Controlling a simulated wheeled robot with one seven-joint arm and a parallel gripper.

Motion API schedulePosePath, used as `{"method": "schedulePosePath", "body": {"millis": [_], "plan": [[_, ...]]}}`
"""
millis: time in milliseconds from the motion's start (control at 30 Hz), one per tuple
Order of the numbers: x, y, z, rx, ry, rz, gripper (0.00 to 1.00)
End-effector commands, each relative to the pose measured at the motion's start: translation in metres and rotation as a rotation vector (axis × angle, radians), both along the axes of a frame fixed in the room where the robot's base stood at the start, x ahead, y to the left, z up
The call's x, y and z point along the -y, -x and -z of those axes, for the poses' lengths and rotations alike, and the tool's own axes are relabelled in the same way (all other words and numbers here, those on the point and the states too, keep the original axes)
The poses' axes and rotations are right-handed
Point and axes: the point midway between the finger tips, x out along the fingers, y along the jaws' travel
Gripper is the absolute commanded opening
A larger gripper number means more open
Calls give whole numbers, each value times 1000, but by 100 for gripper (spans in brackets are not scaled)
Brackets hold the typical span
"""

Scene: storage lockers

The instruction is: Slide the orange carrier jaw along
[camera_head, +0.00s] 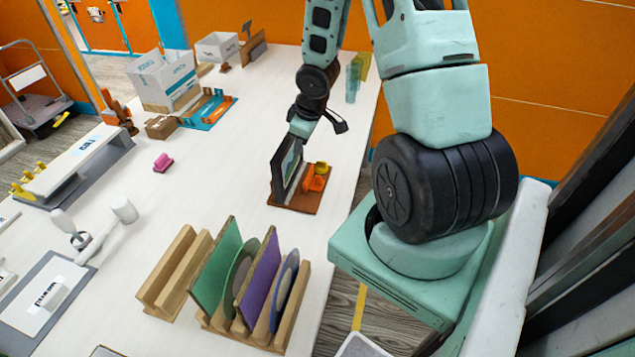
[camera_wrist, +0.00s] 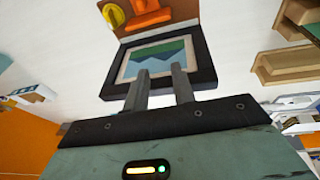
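The orange carrier jaw (camera_head: 316,178) sits on a brown base (camera_head: 300,202), beside a dark-framed picture panel (camera_head: 287,165) standing upright in the head view. In the wrist view the orange jaw (camera_wrist: 146,15) shows at the top, beyond the framed panel (camera_wrist: 160,62), cut off by the picture edge. A yellow knob (camera_head: 321,167) is next to the jaw; it also shows in the wrist view (camera_wrist: 112,15). The fingers overlap the panel's near edge in view; contact cannot be told. The fingers are mostly hidden in the head view.
A wooden rack (camera_head: 220,318) with green, purple and round plates stands on the white table nearer the camera. A pink block (camera_head: 163,162), a white box (camera_head: 165,80) and a blue tray (camera_head: 208,110) lie further left and back. Table between rack and base is clear.

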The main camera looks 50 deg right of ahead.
Motion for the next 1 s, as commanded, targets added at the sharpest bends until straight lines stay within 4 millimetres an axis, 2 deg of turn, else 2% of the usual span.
{"method": "schedulePosePath", "body": {"millis": [300, 500, 667, 1000], "plan": [[37, 21, 45, 34, -76, -48, 25], [51, 38, 72, 72, -137, -80, 25], [53, 43, 80, 88, -158, -95, 25], [50, 37, 98, 89, -156, -96, 25]]}}
